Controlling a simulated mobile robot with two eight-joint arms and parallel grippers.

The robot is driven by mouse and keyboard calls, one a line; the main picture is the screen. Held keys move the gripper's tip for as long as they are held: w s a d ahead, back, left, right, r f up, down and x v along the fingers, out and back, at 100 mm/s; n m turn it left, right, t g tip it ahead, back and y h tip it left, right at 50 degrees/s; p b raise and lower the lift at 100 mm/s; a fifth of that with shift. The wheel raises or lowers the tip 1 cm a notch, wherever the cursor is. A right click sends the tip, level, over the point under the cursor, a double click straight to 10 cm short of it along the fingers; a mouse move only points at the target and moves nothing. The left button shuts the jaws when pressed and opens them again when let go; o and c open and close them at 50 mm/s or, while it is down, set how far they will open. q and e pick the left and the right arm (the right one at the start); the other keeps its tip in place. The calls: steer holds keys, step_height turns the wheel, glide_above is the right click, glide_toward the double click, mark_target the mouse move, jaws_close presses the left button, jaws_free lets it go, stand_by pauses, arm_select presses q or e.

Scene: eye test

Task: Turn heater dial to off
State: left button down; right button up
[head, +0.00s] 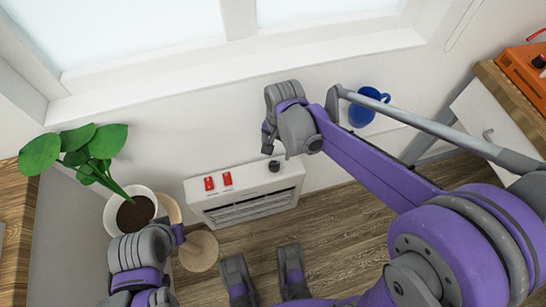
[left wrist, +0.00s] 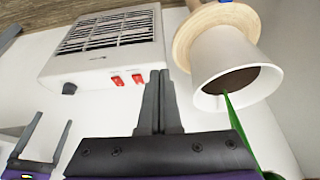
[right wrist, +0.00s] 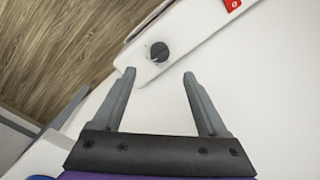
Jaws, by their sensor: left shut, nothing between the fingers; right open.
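The white heater (head: 243,190) stands by the wall below the window, with a dark dial (head: 274,166) at the right end of its top and two red switches at the left. In the right wrist view the dial (right wrist: 159,51) lies just beyond my open right gripper (right wrist: 160,74), centred between the fingertips and apart from them. The dial's setting is too small to read. My right gripper (head: 268,138) is above the dial in the head view. My left gripper (left wrist: 160,75) is shut and empty, near the heater's switch end (left wrist: 127,80) and the plant pot.
A potted plant (head: 133,212) stands on a round wooden stand left of the heater. A blue mug (head: 365,108) is right of my right gripper. An orange box (head: 525,70) sits on a wooden-topped cabinet at the far right. Wooden floor (head: 335,215) is clear right of the heater.

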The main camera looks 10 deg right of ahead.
mark_target(275, 163)
steer(key=f+b, duration=0.1)
steer(key=f, duration=0.5)
steer(key=f+b, duration=0.1)
steer(key=f, duration=0.2)
steer(key=shift+w+a+f+b, duration=0.15)
steer(key=shift+a+f+b, duration=0.1)
steer(key=shift+f+b, duration=0.1)
jaws_close()
